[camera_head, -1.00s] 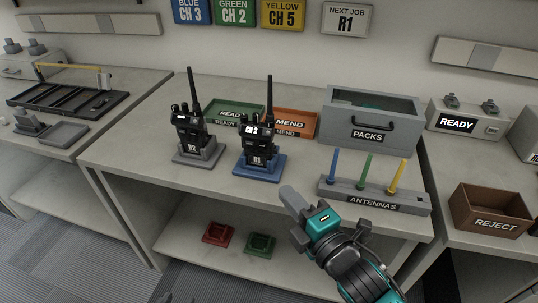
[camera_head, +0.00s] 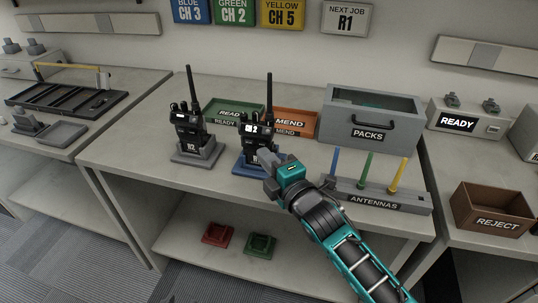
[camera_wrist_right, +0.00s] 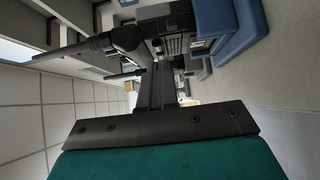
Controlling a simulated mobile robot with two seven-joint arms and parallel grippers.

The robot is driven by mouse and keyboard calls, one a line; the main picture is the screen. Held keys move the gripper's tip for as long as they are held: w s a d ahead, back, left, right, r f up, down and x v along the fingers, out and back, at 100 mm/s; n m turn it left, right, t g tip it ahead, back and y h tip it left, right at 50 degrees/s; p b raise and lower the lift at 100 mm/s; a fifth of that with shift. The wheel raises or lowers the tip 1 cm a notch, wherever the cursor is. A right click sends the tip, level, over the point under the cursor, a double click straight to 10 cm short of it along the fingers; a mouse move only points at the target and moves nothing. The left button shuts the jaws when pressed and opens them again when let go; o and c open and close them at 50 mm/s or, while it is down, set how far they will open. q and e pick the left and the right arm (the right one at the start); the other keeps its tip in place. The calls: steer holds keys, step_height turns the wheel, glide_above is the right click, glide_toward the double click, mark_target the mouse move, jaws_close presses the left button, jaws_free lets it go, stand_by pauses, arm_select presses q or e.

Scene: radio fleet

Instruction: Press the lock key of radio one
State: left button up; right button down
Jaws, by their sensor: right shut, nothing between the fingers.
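Radio one (camera_head: 252,142) is a black handheld radio marked R1 with a lit CH 2 screen and a tall antenna. It stands upright in a blue stand (camera_head: 242,166) on the bench. My right gripper (camera_head: 267,159) is shut and empty, with its fingers pointing at the radio's lower front and hiding part of it. In the right wrist view the shut fingers (camera_wrist_right: 161,85) reach up to the keypad face of the radio (camera_wrist_right: 174,38), beside the blue stand (camera_wrist_right: 238,28). I cannot tell whether they touch it. The lock key cannot be made out. My left gripper is not in view.
Radio R2 (camera_head: 187,130) stands in a grey stand to the left. Behind are a green READY tray (camera_head: 213,119) and an orange MEND tray (camera_head: 306,125). The antenna rack (camera_head: 411,203) is close right of my arm. A PACKS bin (camera_head: 341,137) stands behind it.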

steer(key=shift+w+d, duration=0.2)
steer(key=shift+w, duration=0.55)
